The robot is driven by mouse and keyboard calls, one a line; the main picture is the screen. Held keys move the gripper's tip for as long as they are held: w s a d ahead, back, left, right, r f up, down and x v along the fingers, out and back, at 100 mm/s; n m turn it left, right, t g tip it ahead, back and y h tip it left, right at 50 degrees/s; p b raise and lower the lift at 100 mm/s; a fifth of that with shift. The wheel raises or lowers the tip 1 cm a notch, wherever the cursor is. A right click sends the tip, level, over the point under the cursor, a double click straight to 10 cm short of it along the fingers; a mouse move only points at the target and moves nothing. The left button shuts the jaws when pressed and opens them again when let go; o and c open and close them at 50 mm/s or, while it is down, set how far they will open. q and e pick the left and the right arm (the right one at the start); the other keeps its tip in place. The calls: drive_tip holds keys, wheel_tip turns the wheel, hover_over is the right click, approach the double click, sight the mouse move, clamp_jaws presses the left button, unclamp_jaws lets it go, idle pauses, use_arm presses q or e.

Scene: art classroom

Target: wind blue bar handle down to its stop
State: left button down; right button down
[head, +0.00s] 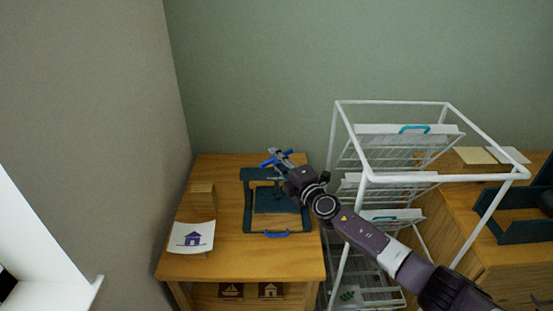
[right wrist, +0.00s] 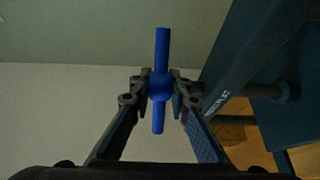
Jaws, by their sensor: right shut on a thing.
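The blue bar handle (head: 275,158) sits at the top of a dark teal press (head: 248,205) on a wooden table. In the right wrist view the bar (right wrist: 162,45) runs nearly upright in the picture, with a round hub (right wrist: 160,87) at its middle. My right gripper (head: 279,160) reaches in from the right above the press. In the right wrist view its two fingers (right wrist: 160,88) are closed on the hub, one on each side. The press frame (right wrist: 240,75) shows at the right there. My left gripper is in neither view.
A white wire drying rack (head: 335,135) stands right of the table (head: 255,262), close to my right arm. A wooden block (head: 202,190) and a card with a purple house (head: 193,238) are left of the press. A blue handle (head: 277,234) is at the press's front.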

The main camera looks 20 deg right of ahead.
drive_tip(key=shift+a+r+m+h+p, duration=0.1)
drive_tip(key=shift+m+h+p, duration=0.4)
drive_tip(key=shift+h+p, duration=0.25)
drive_tip(key=shift+m+h+p, duration=0.55)
drive_tip(key=shift+m+h, duration=0.05)
drive_tip(key=shift+h, duration=0.15)
drive_tip(key=shift+a+f+m+h, duration=0.1)
drive_tip(key=shift+f+m+h, duration=0.1)
drive_tip(key=shift+m+h, duration=0.45)
drive_tip(key=shift+f+m+h, duration=0.1)
drive_tip(key=shift+m+h, duration=0.15)
drive_tip(key=shift+h, duration=0.5)
drive_tip(key=m+g+h+b, duration=0.1)
drive_tip(key=m+h+b, duration=0.1)
drive_tip(key=h+b, duration=0.2)
drive_tip(key=m+g+h+b, duration=0.1)
drive_tip(key=m+h+b, duration=0.2)
drive_tip(key=b, duration=0.3)
drive_tip(key=shift+f+m+g+h, duration=0.2)
drive_tip(key=shift+m+g+h, duration=0.15)
drive_tip(key=shift+h, duration=0.45)
drive_tip(key=shift+d+r+m+g+h+b, duration=0.2)
drive_tip(key=shift+m+g+h+b, duration=0.25)
drive_tip(key=shift+b, duration=0.55)
